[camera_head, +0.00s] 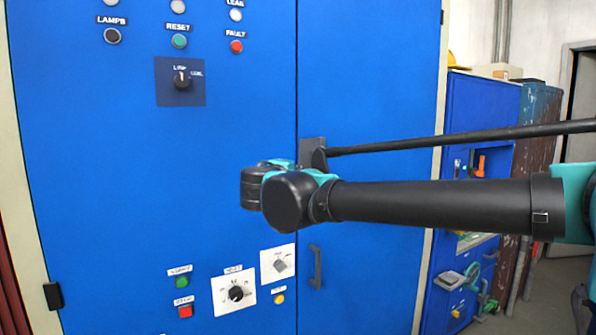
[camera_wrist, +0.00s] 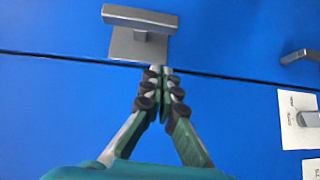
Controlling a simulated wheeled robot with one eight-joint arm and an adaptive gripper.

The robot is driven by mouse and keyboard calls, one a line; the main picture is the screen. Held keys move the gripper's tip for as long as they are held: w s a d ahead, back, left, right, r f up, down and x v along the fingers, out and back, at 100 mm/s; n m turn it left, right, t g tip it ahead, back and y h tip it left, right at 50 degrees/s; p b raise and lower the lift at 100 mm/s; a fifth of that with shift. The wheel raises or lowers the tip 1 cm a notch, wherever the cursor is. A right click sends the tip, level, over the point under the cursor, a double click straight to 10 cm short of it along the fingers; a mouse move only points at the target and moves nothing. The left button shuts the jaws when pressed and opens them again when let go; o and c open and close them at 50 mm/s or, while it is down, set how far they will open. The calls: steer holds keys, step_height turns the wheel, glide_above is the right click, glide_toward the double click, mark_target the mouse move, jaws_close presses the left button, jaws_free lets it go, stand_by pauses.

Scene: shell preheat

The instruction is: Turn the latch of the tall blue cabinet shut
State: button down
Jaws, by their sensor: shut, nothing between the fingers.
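The tall blue cabinet (camera_head: 370,80) fills most of the head view, with a vertical seam between its two door panels. Its grey latch plate (camera_head: 309,147) sits at the seam, partly hidden by my arm. In the wrist view the latch handle (camera_wrist: 140,19) is a grey bar on a square plate (camera_wrist: 128,47), lying roughly parallel to the seam. My gripper (camera_wrist: 160,71) is shut and empty. Its fingertips appear just below the plate's edge in the picture, by the seam; whether they touch cannot be told. My wrist hides the fingers in the head view.
A dark pull handle (camera_head: 315,267) is below the latch. A selector switch (camera_head: 236,294), a green button (camera_head: 182,282) and a red button (camera_head: 185,311) are at lower left. A lower blue cabinet (camera_head: 483,100) with tools stands at right.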

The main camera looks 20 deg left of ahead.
steer(key=s, duration=0.6)
steer(key=shift+s+d, duration=0.25)
steer(key=w+d+f+m+g+h, duration=0.3)
steer(key=w+d+f+m+g, duration=0.1)
steer(key=d+f, duration=1)
steer(key=w+d+f+m+g+h, duration=0.2)
steer(key=w+d+f+m+g, duration=0.15)
steer(key=d+f, duration=1)
steer(key=s+d+f+m+g, duration=0.2)
steer(key=s+d+f+m, duration=0.1)
steer(key=d+f, duration=0.3)
steer(key=s+d+f+m+g, duration=0.2)
steer(key=s+d+f+m, duration=0.15)
steer(key=d, duration=0.45)
steer(key=s+d+f+m+g+y, duration=0.1)
steer(key=s+d+f+m+y, duration=0.2)
steer(key=s+f, duration=0.7)
steer(key=shift+s+d+m+g+y, duration=0.4)
steer(key=shift+d+m, duration=0.2)
steer(key=shift+d, duration=0.35)
